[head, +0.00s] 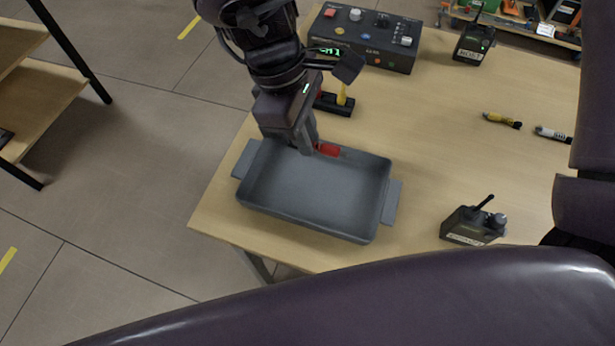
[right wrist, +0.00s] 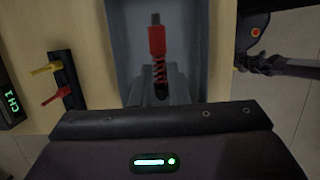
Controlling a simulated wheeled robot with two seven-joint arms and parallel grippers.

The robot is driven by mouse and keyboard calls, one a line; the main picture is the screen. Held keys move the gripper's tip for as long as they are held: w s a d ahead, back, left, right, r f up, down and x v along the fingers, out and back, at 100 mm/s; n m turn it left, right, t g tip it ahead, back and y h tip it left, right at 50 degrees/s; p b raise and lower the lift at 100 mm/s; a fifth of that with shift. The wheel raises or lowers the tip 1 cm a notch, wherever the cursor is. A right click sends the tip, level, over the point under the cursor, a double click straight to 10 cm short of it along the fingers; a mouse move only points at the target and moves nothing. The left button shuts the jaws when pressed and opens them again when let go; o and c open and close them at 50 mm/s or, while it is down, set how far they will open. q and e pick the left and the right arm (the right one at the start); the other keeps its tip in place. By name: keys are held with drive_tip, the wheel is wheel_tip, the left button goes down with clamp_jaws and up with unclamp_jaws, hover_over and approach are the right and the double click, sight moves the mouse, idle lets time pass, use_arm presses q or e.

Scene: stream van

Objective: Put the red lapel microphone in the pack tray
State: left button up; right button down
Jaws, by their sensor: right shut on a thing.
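The red lapel microphone (head: 328,149) shows at the far inner edge of the grey pack tray (head: 318,232), beside my right gripper (head: 308,143). In the right wrist view the microphone (right wrist: 157,40) has a red body, a dark tip and a red coiled part. My right gripper (right wrist: 160,92) is shut on its lower end. The microphone is over the tray's inside; I cannot tell whether it touches the floor or wall. The rest of the tray looks empty. My left gripper is not in view.
A black holder (head: 333,104) with a yellow and a red piece stands behind the tray. A control box (head: 365,40) is farther back. Black packs stand at right (head: 474,225) and back right (head: 473,45). Yellow (head: 500,119) and white (head: 552,134) microphones lie at right.

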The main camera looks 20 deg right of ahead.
sight(310, 186)
wheel_tip(310, 186, down, 12)
drive_tip(key=shift+f+b, duration=0.25)
drive_tip(key=shift+b, duration=0.5)
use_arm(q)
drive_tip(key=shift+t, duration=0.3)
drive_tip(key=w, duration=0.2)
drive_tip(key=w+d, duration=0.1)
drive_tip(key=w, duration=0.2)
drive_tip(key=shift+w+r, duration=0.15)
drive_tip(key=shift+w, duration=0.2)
use_arm(e)
drive_tip(key=shift+w, duration=0.1)
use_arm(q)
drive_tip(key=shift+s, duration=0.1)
use_arm(e)
drive_tip(key=shift+f, duration=0.1)
drive_tip(key=shift+f, duration=0.15)
drive_tip(key=c, duration=1.4)
unclamp_jaws()
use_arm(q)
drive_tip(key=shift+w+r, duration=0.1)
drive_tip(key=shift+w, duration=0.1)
